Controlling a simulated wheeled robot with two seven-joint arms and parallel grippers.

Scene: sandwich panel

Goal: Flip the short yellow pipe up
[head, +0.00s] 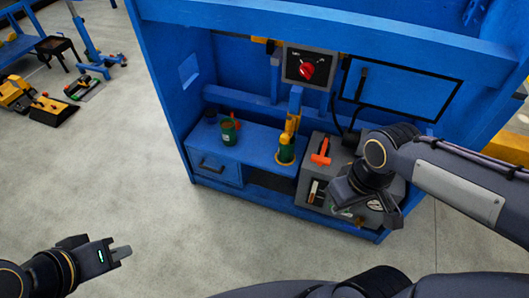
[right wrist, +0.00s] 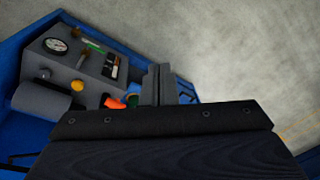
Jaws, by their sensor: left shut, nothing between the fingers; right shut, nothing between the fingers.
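In the head view a yellow pipe-like piece (head: 292,124) stands at the top of a green-and-yellow fitting (head: 286,150) on the blue bench. I cannot tell for sure whether it is the short yellow pipe. My right gripper (head: 388,213) is in front of the grey box, right of and nearer than the fitting, apart from it. Its shut, empty fingers (right wrist: 158,84) show in the right wrist view. My left gripper (head: 122,253) is shut and empty, low at the left over the floor, far from the bench.
A grey box (head: 313,190) with an orange-red handle (head: 321,152) stands right of the fitting; its gauge (right wrist: 54,45) shows in the right wrist view. A green cup (head: 229,133) stands to the left. A red knob (head: 306,70) is on the back panel. The floor before the bench is clear.

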